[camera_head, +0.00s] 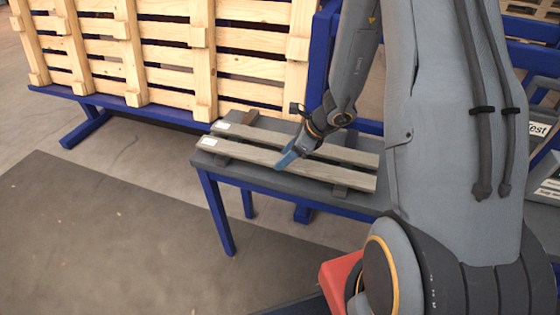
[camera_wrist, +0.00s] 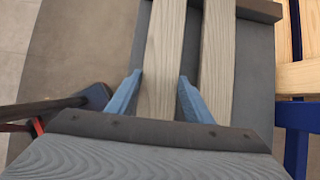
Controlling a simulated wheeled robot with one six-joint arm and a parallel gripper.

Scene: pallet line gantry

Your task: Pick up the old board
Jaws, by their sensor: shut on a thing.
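Two grey weathered boards lie side by side on a dark-topped table with blue legs. My gripper (camera_head: 288,158) is shut on the front board (camera_head: 235,154), near its middle. In the wrist view, one blue finger stands on each side of this board (camera_wrist: 162,60), and the board runs between them. The rear board (camera_head: 345,152) lies parallel behind it, apart from it, and shows right of the fingers in the wrist view (camera_wrist: 216,60). Each board has a white label at its left end. I cannot tell whether the front board is lifted off its supports.
The table (camera_head: 206,165) has dark cross blocks (camera_head: 340,190) under the boards. A pale wooden pallet (camera_head: 130,55) stands upright behind on a blue frame (camera_head: 110,100). Open floor (camera_head: 100,230) lies left of and in front of the table.

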